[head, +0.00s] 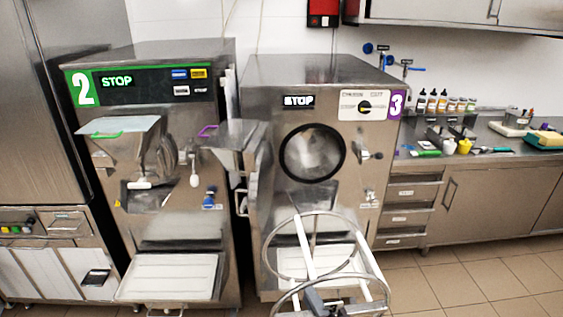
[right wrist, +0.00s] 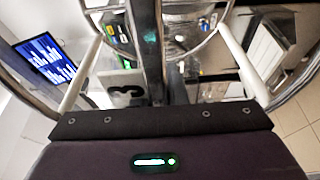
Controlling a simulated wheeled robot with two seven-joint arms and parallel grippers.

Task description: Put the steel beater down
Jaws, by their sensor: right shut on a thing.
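The steel beater (head: 305,248), a frame of steel rings with white bars, is at the bottom centre of the head view, in front of machine 3. My right gripper (head: 322,303) is shut on it at the lower edge of the picture. In the right wrist view the beater (right wrist: 242,62) spreads out past the gripper, with a white bar on each side and rings beyond. The exact grip point is hard to make out. The beater appears held in the air; no support shows under it. My left gripper is not in view.
Batch freezer 3 (head: 265,95) has a round opening (head: 312,152), with its door (head: 240,150) swung to the left. Freezer 2 (head: 150,92) stands left of it, a white tray (head: 170,277) low in front. A steel counter (head: 490,140) at right holds bottles and tools. Tiled floor at right is clear.

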